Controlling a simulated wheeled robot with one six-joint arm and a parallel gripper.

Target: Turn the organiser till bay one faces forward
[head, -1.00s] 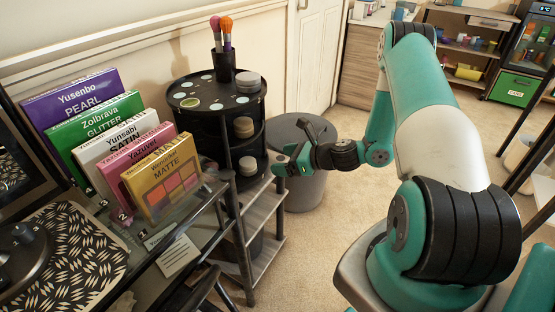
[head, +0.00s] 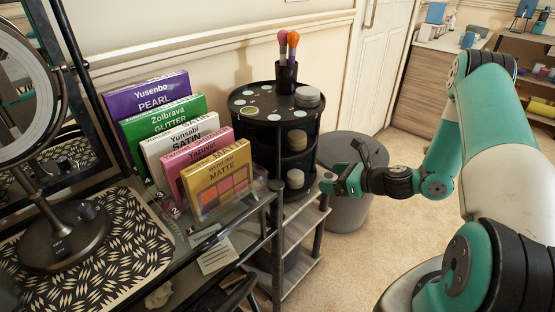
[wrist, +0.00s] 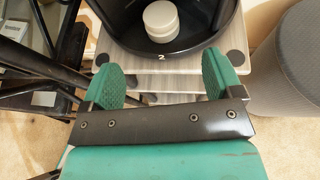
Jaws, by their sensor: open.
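The organiser (head: 268,140) is a round black tiered stand on a grey shelf unit, with brushes in a cup and pale jars on its top. Its lower bays hold more jars. In the wrist view its bottom rim (wrist: 190,53) lies just ahead, with the number 2 on the rim below a pale jar (wrist: 161,20). No label for bay one is readable. My gripper (head: 327,177) is at the organiser's lower right in the head view. In the wrist view my gripper (wrist: 162,78) is open, its two green fingers wide apart with nothing between them.
A grey bin (head: 345,205) stands right of the organiser, behind my gripper. Several upright palettes (head: 222,183) stand on the glass table to the left, near a mirror (head: 65,235). The grey shelf unit (head: 297,270) is under the organiser. Carpet at right is open.

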